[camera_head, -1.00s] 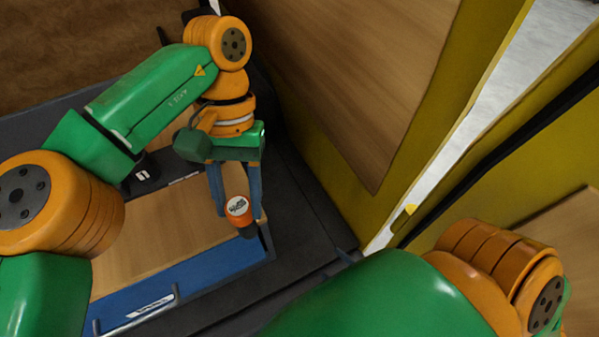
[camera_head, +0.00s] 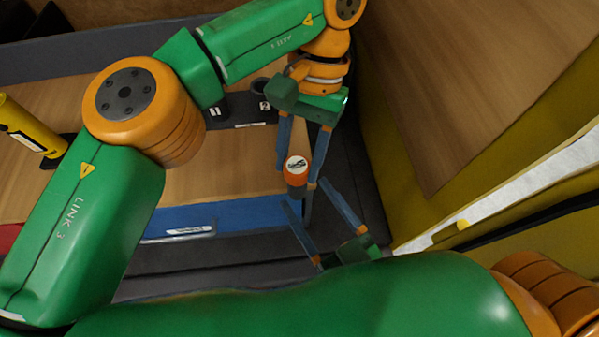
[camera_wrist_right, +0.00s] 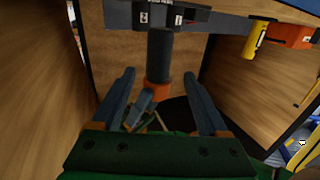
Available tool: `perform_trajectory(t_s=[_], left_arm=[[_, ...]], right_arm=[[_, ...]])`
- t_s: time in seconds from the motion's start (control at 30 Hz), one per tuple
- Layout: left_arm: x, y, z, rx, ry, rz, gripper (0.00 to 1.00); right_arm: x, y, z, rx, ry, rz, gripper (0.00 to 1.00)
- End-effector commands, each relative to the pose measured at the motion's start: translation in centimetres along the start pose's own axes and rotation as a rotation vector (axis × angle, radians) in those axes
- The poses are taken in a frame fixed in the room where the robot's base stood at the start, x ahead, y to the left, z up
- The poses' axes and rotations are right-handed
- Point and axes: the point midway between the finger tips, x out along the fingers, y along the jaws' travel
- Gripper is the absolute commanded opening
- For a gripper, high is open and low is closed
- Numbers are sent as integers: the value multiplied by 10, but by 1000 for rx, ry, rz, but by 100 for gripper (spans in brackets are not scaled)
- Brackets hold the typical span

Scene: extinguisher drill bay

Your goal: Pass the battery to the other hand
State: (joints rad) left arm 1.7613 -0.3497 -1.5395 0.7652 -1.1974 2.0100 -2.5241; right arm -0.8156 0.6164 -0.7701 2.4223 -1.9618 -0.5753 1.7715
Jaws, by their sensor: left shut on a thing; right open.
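The battery (camera_head: 297,164) has an orange end with a white label in the head view. My left gripper (camera_head: 296,174) is shut on it and holds it in the air near the workbench's right front corner. In the right wrist view the battery (camera_wrist_right: 160,55) is a dark upright cylinder with an orange lower end. My right gripper (camera_head: 307,193) is open, its fingers pointing up at the battery from below in the head view. In the right wrist view the battery lies between the right fingertips (camera_wrist_right: 159,76) or just beyond them; the depth is unclear.
The wooden workbench (camera_head: 235,175) has a blue front (camera_head: 235,213). Dark numbered holders (camera_head: 214,110) stand on it. A yellow cylinder (camera_head: 30,128) is at the left. A yellow-framed wooden panel (camera_head: 450,80) closes off the right side. An orange object (camera_wrist_right: 290,36) shows in the right wrist view.

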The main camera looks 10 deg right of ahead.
Motion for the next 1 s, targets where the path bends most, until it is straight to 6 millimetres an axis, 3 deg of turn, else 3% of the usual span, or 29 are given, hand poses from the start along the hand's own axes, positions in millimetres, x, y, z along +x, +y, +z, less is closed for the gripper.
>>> perform_trajectory(t_s=[0.1, 0.23, 0.6, 0.87, 0.9, 0.97, 1.0], left_arm=[[0, 0, 0, 0, 0, 0, 0], [0, 0, 0, 0, 0, 0, 0], [0, 0, 0, 0, 0, 0, 0], [0, 0, 0, 0, 1, 1, 0], [0, 0, 0, 0, 1, 1, 0], [0, 0, 0, 0, 2, 1, 0], [0, 0, 0, 0, 3, 2, 59]], right_arm=[[27, 2, -2, 4, 6, 9, 77], [42, 1, 0, -1, 1, 4, 77], [50, 0, 0, -2, 0, 0, 77], [50, 0, 0, -1, -1, -1, 7], [50, 0, 0, -1, -1, -2, 0], [49, -1, 0, -1, -1, -3, 0], [49, -1, 0, -1, 0, -4, 0]])
